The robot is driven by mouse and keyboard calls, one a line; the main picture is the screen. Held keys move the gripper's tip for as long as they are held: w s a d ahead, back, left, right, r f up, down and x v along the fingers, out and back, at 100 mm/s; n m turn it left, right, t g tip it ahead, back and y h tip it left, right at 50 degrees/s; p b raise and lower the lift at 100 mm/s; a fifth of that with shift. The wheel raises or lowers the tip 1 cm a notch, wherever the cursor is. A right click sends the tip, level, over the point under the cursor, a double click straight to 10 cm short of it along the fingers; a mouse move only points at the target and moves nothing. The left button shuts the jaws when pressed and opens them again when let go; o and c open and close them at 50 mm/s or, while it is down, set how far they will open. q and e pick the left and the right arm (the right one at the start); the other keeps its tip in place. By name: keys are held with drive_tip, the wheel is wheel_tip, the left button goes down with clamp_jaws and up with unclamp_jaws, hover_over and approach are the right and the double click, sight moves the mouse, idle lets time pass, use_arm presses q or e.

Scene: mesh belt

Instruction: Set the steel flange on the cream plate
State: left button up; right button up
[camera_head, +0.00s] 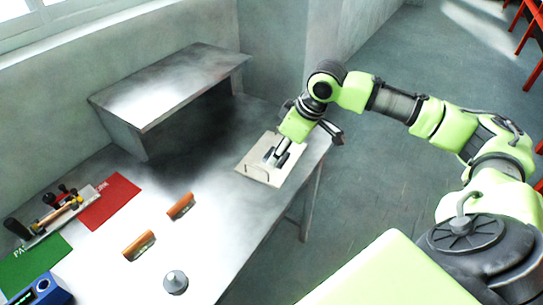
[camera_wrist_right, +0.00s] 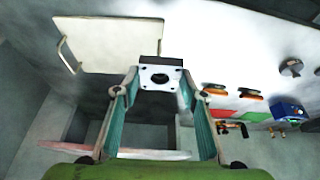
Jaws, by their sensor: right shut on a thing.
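The steel flange (camera_wrist_right: 160,77) is a square light-metal piece with a dark centre hole and small corner holes. In the right wrist view it sits between the fingertips of my right gripper (camera_wrist_right: 160,88), which is shut on it. In the head view my right gripper (camera_head: 277,158) points down over the cream plate (camera_head: 254,172), near the bench's far right end. I cannot tell the gap between flange and plate. My left gripper is out of view.
Two orange-handled items (camera_head: 180,206) and a grey cone-shaped piece (camera_head: 175,282) lie on the bench. Red (camera_head: 109,201) and green (camera_head: 35,268) mats, tools and a blue device (camera_head: 40,291) are at left.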

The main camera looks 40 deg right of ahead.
drive_tip(key=w+f, duration=0.2)
drive_tip(key=w+d+f+p, duration=0.1)
drive_tip(key=w+f, duration=0.1)
drive_tip(key=w, duration=0.1)
drive_tip(key=w+d+f+p, duration=0.1)
drive_tip(key=w+f, duration=0.2)
drive_tip(key=shift+w, duration=0.2)
drive_tip(key=shift+w+d+f, duration=0.1)
drive_tip(key=shift+w+f, duration=0.1)
wheel_tip(320, 180, down, 3)
drive_tip(key=shift+r+p, duration=0.1)
drive_tip(key=shift+p, duration=0.65)
drive_tip(key=shift+f, duration=0.25)
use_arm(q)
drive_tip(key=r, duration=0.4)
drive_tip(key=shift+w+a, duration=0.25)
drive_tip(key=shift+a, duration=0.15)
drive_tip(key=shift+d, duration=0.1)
use_arm(e)
drive_tip(key=shift+f, duration=0.1)
drive_tip(key=o, duration=1.1)
drive_tip(key=shift+f, duration=0.1)
